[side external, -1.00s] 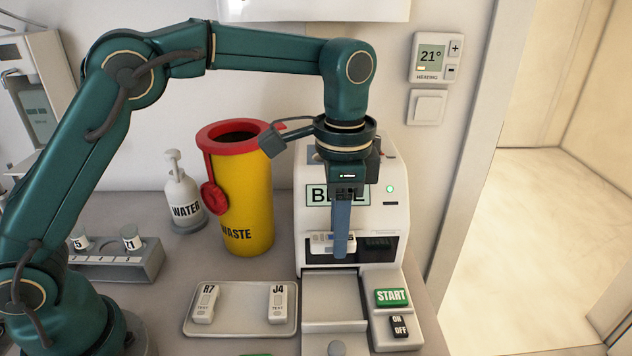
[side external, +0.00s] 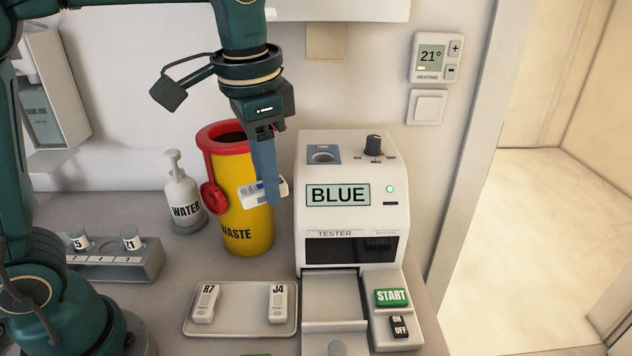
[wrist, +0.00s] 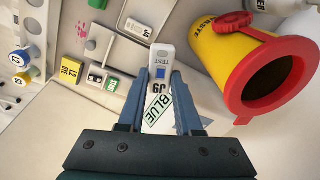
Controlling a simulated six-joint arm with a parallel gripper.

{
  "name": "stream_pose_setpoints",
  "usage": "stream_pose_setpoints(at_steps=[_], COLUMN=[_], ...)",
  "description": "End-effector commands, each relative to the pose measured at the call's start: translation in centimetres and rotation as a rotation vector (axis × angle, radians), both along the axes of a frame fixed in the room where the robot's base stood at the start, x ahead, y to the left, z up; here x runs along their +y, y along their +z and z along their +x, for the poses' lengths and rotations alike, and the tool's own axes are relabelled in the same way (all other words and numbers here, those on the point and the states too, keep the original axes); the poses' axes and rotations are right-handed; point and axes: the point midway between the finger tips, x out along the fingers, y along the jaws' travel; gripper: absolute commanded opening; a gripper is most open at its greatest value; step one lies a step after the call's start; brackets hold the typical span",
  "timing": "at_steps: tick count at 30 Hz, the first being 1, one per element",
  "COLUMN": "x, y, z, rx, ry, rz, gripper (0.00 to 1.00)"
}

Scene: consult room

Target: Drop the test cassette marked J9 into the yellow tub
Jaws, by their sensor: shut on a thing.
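My gripper (side external: 266,188) is shut on the white test cassette (side external: 254,194). In the wrist view the cassette (wrist: 160,66) shows its J9 mark, the word TEST and a blue patch, held between the two blue fingers. The yellow tub (side external: 251,205) is marked WASTE and has a red rim with an open top. In the side view the cassette is in front of the tub's upper right part, below rim height. In the wrist view the tub (wrist: 217,50) is to the right of the cassette, apart from it, its opening dark.
A tray (side external: 240,328) holds cassettes R7 (side external: 206,303) and J4 (side external: 278,303). The white tester (side external: 350,160) stands right of the tub, its screen reading BLUE. A WATER bottle (side external: 184,198) stands left of the tub. A tube rack (side external: 150,262) is further left.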

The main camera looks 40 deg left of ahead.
Motion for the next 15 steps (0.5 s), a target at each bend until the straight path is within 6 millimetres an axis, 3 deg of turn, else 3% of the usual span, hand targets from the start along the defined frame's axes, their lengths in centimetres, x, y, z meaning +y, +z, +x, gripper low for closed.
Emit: stream_pose_setpoints(at_steps=[8, 15], x=[3.5, 8.7], y=[4.6, 8.4], z=[2.9, 4.3], rx=[-0.068, -0.125], ry=[-0.345, -0.508], rz=[0.021, 0.031], gripper=[0.0, 0.0])
